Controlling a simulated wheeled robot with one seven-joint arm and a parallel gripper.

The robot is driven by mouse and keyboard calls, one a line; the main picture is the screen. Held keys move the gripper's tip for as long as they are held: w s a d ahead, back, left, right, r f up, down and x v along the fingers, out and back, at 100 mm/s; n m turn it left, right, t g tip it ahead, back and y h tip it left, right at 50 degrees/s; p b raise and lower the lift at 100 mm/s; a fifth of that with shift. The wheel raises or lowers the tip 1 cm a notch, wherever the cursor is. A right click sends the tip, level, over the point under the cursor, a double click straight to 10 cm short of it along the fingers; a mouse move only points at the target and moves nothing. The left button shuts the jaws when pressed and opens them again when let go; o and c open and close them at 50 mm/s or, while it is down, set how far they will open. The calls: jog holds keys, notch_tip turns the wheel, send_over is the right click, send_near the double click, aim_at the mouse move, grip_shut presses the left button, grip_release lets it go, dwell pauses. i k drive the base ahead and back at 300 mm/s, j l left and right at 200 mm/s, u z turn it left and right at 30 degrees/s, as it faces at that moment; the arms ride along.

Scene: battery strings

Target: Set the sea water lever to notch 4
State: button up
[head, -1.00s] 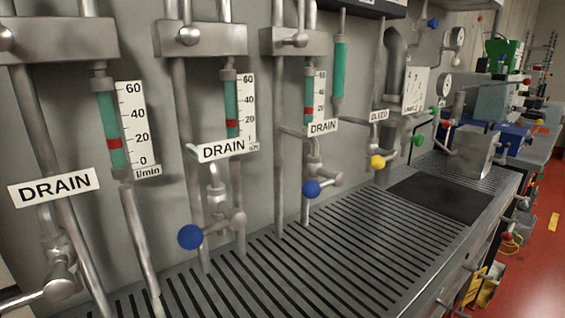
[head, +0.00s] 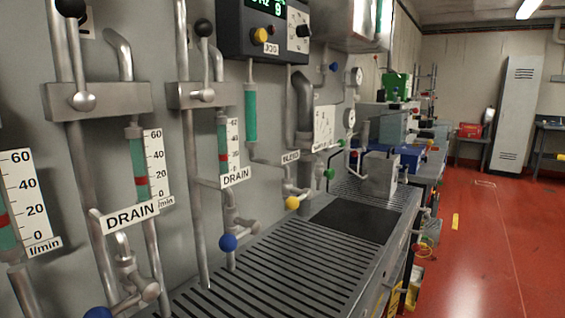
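No label reading sea water is legible, so I cannot tell which lever it is. Two upright levers with black ball knobs show in the head view, one at the top left (head: 70,8) and one right of it (head: 204,27). Below them are metal blocks, the left one (head: 98,100) and the right one (head: 198,95). No notch marks are readable. Flow gauges stand below the blocks, the middle one (head: 138,165) and the right one (head: 222,140), each with a red band. My gripper is not in view.
A slotted metal bench (head: 270,275) runs along the wall below DRAIN valves with blue knobs (head: 228,242). A yellow-knobbed valve (head: 292,203) is by the BLEED label. A dark control box (head: 265,30) hangs above. Red floor (head: 490,250) lies open at the right.

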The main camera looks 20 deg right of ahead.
aim_at(341, 142)
jog(key=i+l, duration=0.25)
jog(key=l, duration=0.2)
jog(key=i+l, duration=0.3)
jog(key=l, duration=0.15)
jog(key=i+l, duration=0.25)
jog(key=l, duration=0.2)
